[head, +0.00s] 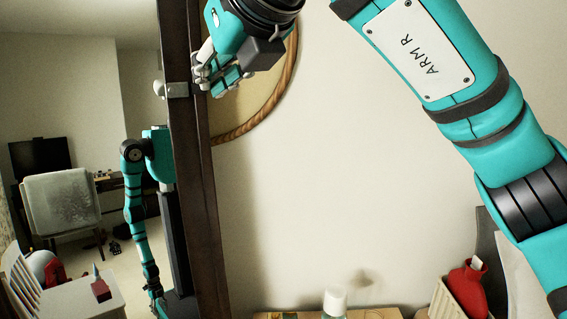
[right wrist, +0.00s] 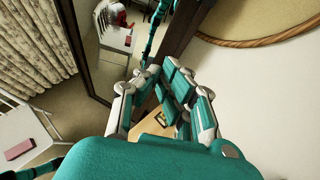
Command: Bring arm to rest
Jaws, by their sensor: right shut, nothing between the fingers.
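My right arm (head: 440,60) is raised and reaches across the upper right of the head view. My right gripper (head: 222,82) is at the top, close to the dark wooden frame of a tall mirror (head: 188,150); I cannot tell whether they touch. Its fingers are together with nothing between them, and they also show in the right wrist view (right wrist: 168,95). My left gripper is not directly in view. A teal arm (head: 137,215) hangs down in the mirror, as a reflection of my body.
A round rope-edged piece (head: 284,85) hangs on the wall behind the gripper. Below are a red bottle-like thing (head: 467,287) in a box and a white-capped bottle (head: 335,300). The middle wall area is clear.

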